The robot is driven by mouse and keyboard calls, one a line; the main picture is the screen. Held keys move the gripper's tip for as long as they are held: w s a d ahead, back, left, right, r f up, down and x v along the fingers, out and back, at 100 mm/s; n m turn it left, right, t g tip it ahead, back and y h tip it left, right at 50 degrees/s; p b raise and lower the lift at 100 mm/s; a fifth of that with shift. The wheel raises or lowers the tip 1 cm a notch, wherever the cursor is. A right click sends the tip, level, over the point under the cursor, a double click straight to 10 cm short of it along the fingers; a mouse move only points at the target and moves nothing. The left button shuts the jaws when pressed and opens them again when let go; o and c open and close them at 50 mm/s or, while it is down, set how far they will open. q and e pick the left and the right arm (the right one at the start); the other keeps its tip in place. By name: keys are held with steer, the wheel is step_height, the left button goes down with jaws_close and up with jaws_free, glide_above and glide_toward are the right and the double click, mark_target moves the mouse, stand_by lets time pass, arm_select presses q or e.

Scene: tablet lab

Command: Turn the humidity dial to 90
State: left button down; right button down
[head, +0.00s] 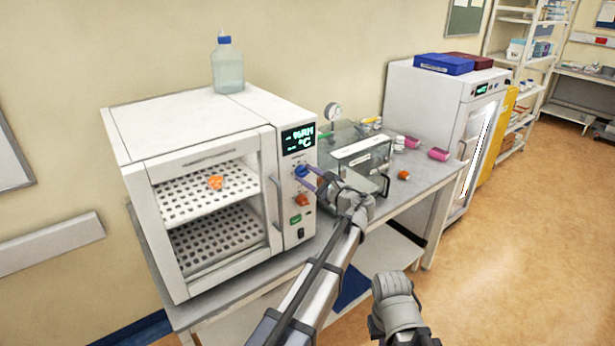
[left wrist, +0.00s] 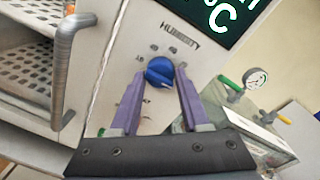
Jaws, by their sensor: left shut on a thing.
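The humidity dial (head: 301,171) is a blue knob on the front panel of a white climate chamber (head: 185,118). In the left wrist view the blue dial (left wrist: 160,70) sits below the printed word HUMIDITY, with small scale marks around it that are too blurred to read. My left gripper (head: 307,178) reaches it from the right, its purple fingers closed on the two sides of the knob; the fingers also show in the left wrist view (left wrist: 160,84). The display (head: 298,139) shows %RH and °C, but no clear number. My right gripper is not visible.
An orange knob (head: 302,200) and a green button (head: 295,219) lie below the dial. A glass door with a handle (head: 274,202) is left of the panel. A bottle (head: 228,70) stands on top. A clear tank with a gauge (head: 332,111) stands to the right.

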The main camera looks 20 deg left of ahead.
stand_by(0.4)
arm_select(q)
steer(key=shift+c, duration=2)
jaws_free()
steer(key=v, duration=0.8)
